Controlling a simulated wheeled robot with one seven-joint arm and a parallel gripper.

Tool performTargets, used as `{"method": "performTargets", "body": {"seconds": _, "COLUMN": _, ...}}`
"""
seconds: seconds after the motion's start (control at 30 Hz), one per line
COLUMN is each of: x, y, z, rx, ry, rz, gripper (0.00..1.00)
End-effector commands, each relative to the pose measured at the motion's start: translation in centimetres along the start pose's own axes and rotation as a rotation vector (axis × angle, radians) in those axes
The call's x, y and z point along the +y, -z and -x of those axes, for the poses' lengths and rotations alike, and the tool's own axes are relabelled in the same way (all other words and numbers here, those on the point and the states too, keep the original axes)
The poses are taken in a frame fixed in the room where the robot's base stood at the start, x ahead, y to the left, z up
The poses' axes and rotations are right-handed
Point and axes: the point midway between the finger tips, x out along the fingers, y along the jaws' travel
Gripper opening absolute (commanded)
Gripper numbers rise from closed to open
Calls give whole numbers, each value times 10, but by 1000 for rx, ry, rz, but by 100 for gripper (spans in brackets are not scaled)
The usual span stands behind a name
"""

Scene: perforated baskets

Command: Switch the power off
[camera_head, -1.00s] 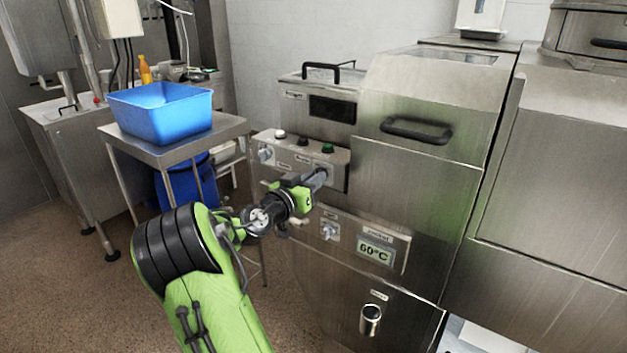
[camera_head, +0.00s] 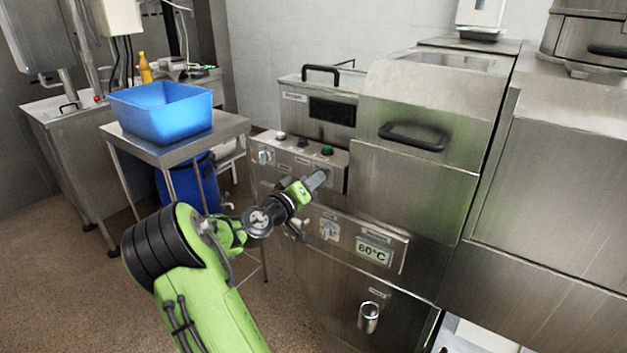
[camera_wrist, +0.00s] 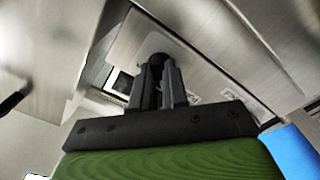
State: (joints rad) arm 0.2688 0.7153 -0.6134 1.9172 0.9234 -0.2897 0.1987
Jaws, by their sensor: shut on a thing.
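The steel machine (camera_head: 415,190) has an upper control panel (camera_head: 295,158) with a knob at its left (camera_head: 265,157), a white, a black and a green button (camera_head: 327,151) along its top. My gripper (camera_head: 320,180) is at the right end of this panel, below the green button. In the wrist view my gripper (camera_wrist: 160,78) has its two fingers close together on a dark round knob (camera_wrist: 158,62) on a pale plate. The fingers hide most of this knob, so its setting cannot be read.
A lower panel holds another knob (camera_head: 329,230) and a display reading 60°C (camera_head: 374,251). A metal handle (camera_head: 369,317) sits below. A blue tub (camera_head: 162,112) stands on a steel table (camera_head: 232,128) at the left. The floor in front is open.

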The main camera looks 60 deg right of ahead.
Motion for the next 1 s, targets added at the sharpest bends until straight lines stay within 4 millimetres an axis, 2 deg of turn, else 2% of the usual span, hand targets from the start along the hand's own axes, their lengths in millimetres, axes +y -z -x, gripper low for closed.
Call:
{"method": "performTargets", "body": {"seconds": 0.47, "x": 0, "y": 0, "z": 0, "rx": 1, "ry": 0, "rz": 15, "gripper": 0}}
{"method": "performTargets", "body": {"seconds": 0.5, "x": 0, "y": 0, "z": 0, "rx": 1, "ry": 0, "rz": 15, "gripper": 18}}
{"method": "performTargets", "body": {"seconds": 0.63, "x": 0, "y": 0, "z": 0, "rx": 1, "ry": 0, "rz": 14, "gripper": 38}}
{"method": "performTargets", "body": {"seconds": 0.9, "x": 0, "y": 0, "z": 1, "rx": 1, "ry": 0, "rz": 12, "gripper": 39}}
{"method": "performTargets", "body": {"seconds": 1.0, "x": -1, "y": 0, "z": 10, "rx": 0, "ry": 3, "rz": 13, "gripper": 39}}
